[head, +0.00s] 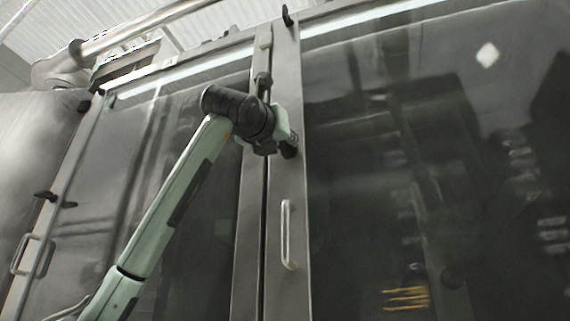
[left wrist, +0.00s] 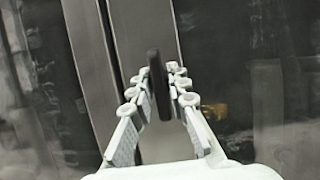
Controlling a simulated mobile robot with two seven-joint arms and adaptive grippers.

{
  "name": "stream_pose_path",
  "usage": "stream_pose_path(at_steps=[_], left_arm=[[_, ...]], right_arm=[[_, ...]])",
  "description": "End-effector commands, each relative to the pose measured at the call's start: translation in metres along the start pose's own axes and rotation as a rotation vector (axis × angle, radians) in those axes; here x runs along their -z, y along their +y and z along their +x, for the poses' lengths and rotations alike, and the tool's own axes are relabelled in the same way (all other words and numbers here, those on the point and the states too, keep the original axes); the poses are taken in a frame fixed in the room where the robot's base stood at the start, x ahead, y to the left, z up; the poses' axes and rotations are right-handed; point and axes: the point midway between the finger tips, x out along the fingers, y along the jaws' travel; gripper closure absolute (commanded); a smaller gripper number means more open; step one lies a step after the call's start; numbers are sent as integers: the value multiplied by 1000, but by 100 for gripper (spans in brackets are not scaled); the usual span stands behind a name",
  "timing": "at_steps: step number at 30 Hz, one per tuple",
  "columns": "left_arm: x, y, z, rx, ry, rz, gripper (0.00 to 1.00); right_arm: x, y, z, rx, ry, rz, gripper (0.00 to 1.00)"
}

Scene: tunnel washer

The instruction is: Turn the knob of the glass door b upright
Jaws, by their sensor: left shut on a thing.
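Two large dark glass doors in grey metal frames fill the head view, a left glass door (head: 100,220) and a right glass door (head: 400,170). I see no letters on them. My left gripper (head: 292,138) is at the frame strip of the right door, above its handle. A black knob (head: 289,151) shows just below the fingers, partly hidden by them. In the left wrist view the knob (left wrist: 157,82) is a dark bar between the two pale fingers of the gripper (left wrist: 160,90), nearly upright in that picture. The gripper is shut on it. My right gripper is not in view.
A bar handle (head: 288,235) stands below the gripper on the right door's frame. Another black knob (head: 263,83) is above, beside the gap. More black knobs (head: 45,195) and a handle (head: 20,255) are at the far left. A pipe (head: 130,28) runs overhead.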

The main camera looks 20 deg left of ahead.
Motion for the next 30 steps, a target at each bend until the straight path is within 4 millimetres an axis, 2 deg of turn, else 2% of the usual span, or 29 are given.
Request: stream_pose_path(at_steps=[1,2,5,13,17,30], left_arm=[[1,0,0,0,3,0,100],[1,0,0,0,3,0,80],[1,0,0,0,2,0,69],[0,0,0,0,1,1,69],[0,0,-9,1,-1,1,69],[0,0,-95,0,-1,1,69]], right_arm=[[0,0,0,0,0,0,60],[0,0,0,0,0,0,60],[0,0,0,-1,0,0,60],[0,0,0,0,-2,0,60],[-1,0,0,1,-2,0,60],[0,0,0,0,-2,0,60]])
